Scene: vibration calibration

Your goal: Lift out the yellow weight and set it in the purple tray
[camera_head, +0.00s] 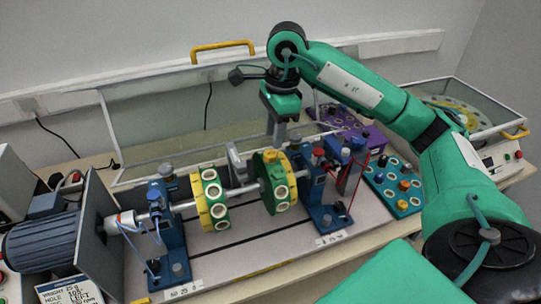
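Two green-and-yellow discs with white-rimmed holes sit on a horizontal shaft, a left disc (210,199) and a right disc (279,187). A small yellow weight (270,156) appears to sit in the upper part of the right disc. My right gripper (279,132) points down just above and behind this disc. Its fingers are small and dark, so I cannot tell their gap or whether they touch anything. The purple tray (373,137) lies behind and right of the discs, partly hidden by my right arm. My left gripper is out of view.
A blue motor (40,243) stands at the left end of the shaft. Blue bearing stands (318,190) flank the discs. A teal tray (382,189) with several coloured pegs lies at right. A printed card (68,291) is at lower left. A clear guard (160,130) stands open behind.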

